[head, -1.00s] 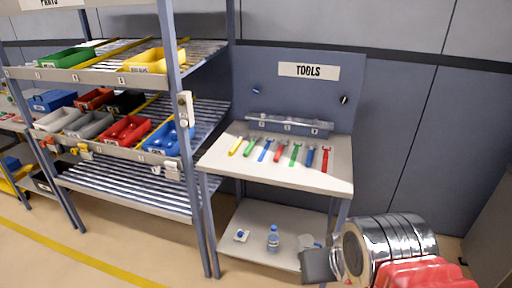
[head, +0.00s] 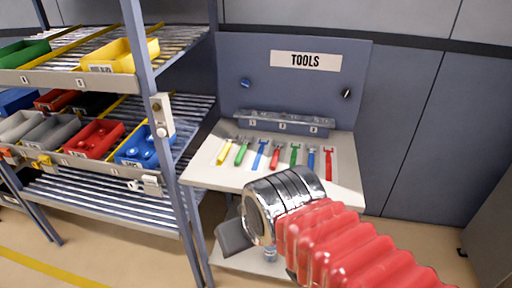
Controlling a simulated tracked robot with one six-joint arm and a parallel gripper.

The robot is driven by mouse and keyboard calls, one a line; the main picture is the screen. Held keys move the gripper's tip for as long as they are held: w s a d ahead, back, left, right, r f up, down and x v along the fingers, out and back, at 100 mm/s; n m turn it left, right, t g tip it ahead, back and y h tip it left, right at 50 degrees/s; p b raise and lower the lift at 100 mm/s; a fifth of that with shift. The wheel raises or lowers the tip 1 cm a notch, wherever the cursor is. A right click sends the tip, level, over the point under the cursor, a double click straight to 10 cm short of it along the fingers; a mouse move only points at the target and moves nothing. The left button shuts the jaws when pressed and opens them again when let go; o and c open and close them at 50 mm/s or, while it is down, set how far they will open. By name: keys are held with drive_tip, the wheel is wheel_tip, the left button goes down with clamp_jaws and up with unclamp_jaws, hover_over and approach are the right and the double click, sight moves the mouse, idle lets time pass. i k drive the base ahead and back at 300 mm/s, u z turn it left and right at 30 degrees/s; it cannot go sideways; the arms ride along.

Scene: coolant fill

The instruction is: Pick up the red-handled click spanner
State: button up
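Several tools with coloured handles lie in a row on the tool bench top (head: 345,185). One red-handled tool (head: 275,157) lies mid-row and another red-handled tool (head: 328,164) lies at the right end. They are too small for me to tell which is the click spanner. My gripper (head: 230,238) is in front of the bench, below and nearer than the row, apart from both red tools. Only its grey side shows beside my arm, so its fingers and opening are hidden.
A panel with a TOOLS sign (head: 306,60) stands behind the bench, with a numbered rack (head: 285,122) at its foot. A shelf unit with a grey post (head: 150,110) and bins, including a red bin (head: 97,139), stands close on the left. Floor shows at the right.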

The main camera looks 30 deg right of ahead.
sight(273, 165)
drive_tip(key=i, duration=1.1)
drive_tip(key=z, duration=0.2)
